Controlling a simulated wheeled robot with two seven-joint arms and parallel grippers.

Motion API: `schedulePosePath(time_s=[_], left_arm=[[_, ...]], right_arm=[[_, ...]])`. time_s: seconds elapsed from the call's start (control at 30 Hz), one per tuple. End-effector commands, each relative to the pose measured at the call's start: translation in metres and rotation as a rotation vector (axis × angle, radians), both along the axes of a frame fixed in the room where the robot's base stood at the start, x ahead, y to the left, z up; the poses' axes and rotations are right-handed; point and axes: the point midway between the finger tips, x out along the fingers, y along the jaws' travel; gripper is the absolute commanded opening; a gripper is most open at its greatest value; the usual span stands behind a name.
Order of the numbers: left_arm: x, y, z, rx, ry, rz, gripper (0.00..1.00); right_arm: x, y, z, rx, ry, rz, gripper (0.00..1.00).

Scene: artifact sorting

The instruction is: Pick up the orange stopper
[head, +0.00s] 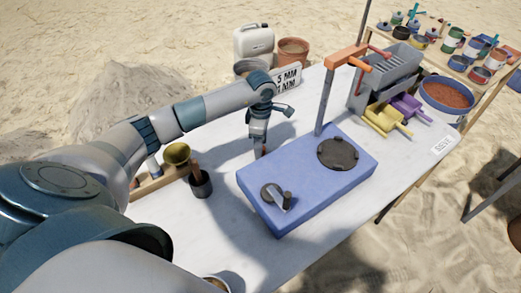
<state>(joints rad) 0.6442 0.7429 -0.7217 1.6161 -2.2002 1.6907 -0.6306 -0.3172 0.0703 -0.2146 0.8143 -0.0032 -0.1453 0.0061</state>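My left arm reaches in from the left over the white table. Its gripper (259,138) points down just behind the blue box. A small orange-red piece (264,149) shows at the fingertips, at table level; it may be the orange stopper, but most of it is hidden. I cannot tell whether the fingers are closed on it. My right gripper is out of view.
The blue box (305,190) carries a black disc and a knob. A grey post with an orange arm (346,55) rises behind it. A dark cup (200,184) stands left.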

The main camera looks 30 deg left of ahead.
Motion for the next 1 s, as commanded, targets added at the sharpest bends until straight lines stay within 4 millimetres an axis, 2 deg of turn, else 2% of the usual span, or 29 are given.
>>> schedulePosePath(time_s=[0.27,0.4,0.47,0.53,0.57,0.8,1.0], left_arm=[[0.000,0.000,0.000,0.000,0.000,0.000,0.49],[0.000,0.000,0.000,0.000,0.000,0.000,0.18],[0.000,0.000,0.000,0.000,0.000,0.000,0.06],[0.000,0.000,0.000,0.000,0.000,0.000,0.06],[0.000,0.000,0.000,0.000,0.000,0.000,0.02],[0.000,0.000,0.001,0.000,0.000,0.000,0.02],[0.001,0.001,0.010,0.000,-0.001,0.001,0.02]], right_arm=[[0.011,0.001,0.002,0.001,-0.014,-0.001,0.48],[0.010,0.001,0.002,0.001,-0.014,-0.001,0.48],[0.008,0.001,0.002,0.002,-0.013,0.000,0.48],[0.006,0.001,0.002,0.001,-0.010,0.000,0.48],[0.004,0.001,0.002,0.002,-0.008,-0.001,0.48],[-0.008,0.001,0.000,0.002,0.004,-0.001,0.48],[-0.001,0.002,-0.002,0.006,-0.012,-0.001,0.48]])
